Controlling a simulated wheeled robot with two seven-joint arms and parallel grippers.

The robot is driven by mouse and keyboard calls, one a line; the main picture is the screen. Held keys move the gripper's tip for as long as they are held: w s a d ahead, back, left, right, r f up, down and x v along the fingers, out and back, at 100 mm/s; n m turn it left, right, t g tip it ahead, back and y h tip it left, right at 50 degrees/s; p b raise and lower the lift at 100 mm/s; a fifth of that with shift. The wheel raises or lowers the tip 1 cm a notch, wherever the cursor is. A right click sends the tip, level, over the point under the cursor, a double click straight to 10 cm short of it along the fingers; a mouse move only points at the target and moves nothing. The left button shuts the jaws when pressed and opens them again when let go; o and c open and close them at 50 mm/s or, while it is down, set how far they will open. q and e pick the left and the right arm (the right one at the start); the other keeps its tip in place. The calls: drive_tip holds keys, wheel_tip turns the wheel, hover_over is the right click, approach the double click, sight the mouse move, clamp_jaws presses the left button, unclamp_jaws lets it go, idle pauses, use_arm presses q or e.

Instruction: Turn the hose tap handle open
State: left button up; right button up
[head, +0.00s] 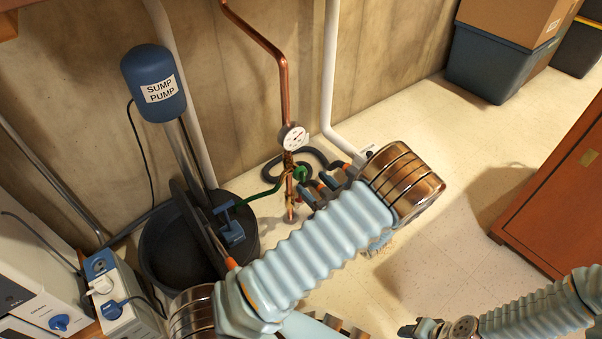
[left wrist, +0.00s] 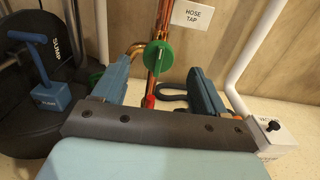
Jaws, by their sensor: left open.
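The hose tap's green handle (head: 302,172) is on a copper pipe (head: 284,90) by the wall. In the left wrist view the green handle (left wrist: 157,57) appears between the finger tips, with a gap on either side. A sign (left wrist: 198,15) reading "HOSE TAP" is on the wall above it. My left gripper (head: 318,188) is open in front of the tap, and its blue fingers show in the left wrist view (left wrist: 162,70). I see no contact with the handle. My right gripper (head: 415,328) is partly in view at the bottom right, and its jaw opening is unclear.
A pressure gauge (head: 292,137) sits on the pipe above the tap. A black sump basin (head: 175,255) with a blue pump handle (head: 230,228) is at left. A white pipe (head: 331,70) runs down the wall. A wooden cabinet (head: 555,195) stands right; floor between is clear.

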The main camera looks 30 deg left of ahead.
sight(304, 176)
use_arm(q)
drive_tip(key=x, duration=0.6)
drive_tip(key=shift+a+b, duration=0.3)
drive_tip(key=shift+b, duration=0.1)
